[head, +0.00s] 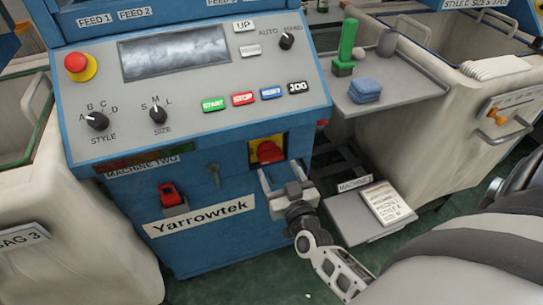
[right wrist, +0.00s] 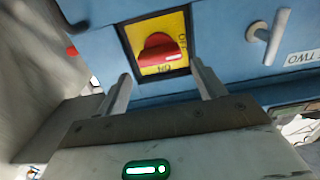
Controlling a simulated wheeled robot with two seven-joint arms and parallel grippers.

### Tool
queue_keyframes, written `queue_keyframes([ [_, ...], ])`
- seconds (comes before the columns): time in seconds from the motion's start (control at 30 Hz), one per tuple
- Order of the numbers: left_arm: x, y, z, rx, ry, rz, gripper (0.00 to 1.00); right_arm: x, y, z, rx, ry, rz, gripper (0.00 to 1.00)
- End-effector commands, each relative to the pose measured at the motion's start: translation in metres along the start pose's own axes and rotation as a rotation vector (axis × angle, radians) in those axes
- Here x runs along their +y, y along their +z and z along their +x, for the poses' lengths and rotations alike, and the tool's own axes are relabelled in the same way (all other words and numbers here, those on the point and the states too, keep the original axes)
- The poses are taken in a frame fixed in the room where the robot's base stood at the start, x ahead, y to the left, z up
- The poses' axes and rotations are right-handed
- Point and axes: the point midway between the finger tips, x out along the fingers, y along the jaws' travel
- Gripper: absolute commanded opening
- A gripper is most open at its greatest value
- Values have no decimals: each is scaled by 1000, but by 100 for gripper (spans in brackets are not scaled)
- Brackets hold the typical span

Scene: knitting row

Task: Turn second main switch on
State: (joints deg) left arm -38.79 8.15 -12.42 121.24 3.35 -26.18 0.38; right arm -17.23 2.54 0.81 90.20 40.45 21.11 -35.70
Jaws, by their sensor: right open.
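The main switch is a red rotary knob (head: 267,152) on a yellow plate, low on the front of the blue machine (head: 220,205) labelled MACHINE TWO. My right gripper (head: 280,176) is open just in front of and below the switch. In the right wrist view its two fingers (right wrist: 161,72) stand apart, either side of the knob and short of it. My left gripper is not in view.
A metal T-handle (head: 214,174) and a red rocker switch (head: 168,194) are left of the main switch. The sloped panel above holds a red emergency button (head: 76,63) and several coloured buttons. A grey side shelf (head: 400,98) and cloth bins (head: 75,240) flank the machine.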

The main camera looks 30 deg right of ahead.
Motion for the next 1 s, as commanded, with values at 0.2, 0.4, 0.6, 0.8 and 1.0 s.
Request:
queue_keyframes([
  [0.2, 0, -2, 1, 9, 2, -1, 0, 0, 0, 42, 2, 0, -1, 69],
  [0.4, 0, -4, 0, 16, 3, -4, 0, 0, 0, 60, 1, 0, -1, 69],
  [0.6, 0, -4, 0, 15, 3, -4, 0, 0, 0, 63, -1, -1, -1, 69],
  [0.8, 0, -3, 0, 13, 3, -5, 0, 0, 0, 62, 0, -1, -1, 52],
  [1.0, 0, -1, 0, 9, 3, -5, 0, 0, 0, 62, 0, -1, 0, 37],
])
